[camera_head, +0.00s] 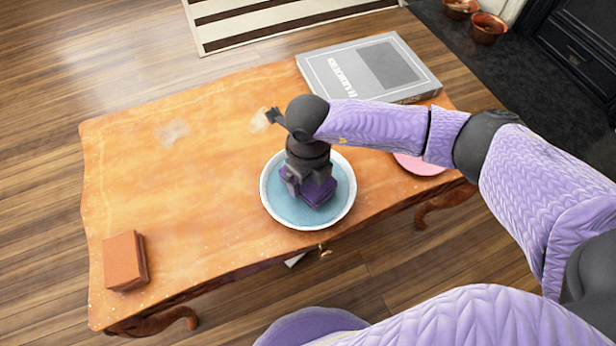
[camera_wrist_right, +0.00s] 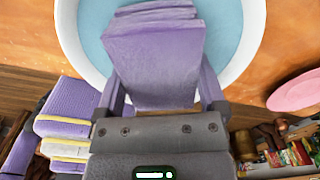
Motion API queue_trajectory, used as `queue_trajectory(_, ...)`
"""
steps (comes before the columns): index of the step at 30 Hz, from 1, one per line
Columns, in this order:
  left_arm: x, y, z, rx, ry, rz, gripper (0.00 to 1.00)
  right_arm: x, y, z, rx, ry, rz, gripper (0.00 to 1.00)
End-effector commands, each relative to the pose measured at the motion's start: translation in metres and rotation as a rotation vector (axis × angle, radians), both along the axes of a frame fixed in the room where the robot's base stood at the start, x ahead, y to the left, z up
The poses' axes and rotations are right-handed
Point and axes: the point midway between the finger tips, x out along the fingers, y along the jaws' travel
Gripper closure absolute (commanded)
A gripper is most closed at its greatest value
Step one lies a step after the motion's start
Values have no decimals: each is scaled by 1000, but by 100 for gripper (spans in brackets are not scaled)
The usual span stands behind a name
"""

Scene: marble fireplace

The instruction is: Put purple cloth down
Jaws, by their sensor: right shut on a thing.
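A folded purple cloth (camera_head: 313,188) is held by my right gripper (camera_head: 308,182), over a round white-rimmed bowl (camera_head: 348,205) with a light blue inside. In the right wrist view the purple cloth (camera_wrist_right: 155,55) sits between the fingers of my right gripper (camera_wrist_right: 160,98), and the bowl (camera_wrist_right: 248,35) lies beyond it. I cannot tell whether the cloth touches the bowl's bottom. My left gripper is out of view.
The wooden table (camera_head: 190,215) bears a brown block (camera_head: 124,261) at the left, a grey book (camera_head: 368,68) at the back, and a pink plate (camera_head: 420,164) partly behind my arm. A whitish smudge (camera_head: 173,131) marks the tabletop. The table's left half is mostly clear.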

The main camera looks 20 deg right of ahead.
Motion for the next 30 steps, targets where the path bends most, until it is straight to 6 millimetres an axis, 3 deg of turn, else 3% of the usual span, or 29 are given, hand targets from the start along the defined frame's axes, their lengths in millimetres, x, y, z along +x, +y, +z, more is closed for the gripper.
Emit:
queue_trajectory(1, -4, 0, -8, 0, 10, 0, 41, -1, 0, -14, 0, 5, 0, 76)
queue_trajectory(11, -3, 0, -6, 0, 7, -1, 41, 0, 0, -12, 0, -1, -1, 76)
queue_trajectory(12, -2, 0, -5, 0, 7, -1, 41, 0, 0, -11, 1, -2, -1, 2)
queue_trajectory(20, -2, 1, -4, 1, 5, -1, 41, 0, 0, -8, 0, -2, -1, 0)
queue_trajectory(23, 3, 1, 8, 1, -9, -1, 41, 1, 0, 13, 0, -7, -2, 0)
queue_trajectory(30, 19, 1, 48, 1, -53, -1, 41, 1, 0, 86, 1, -11, -1, 0)
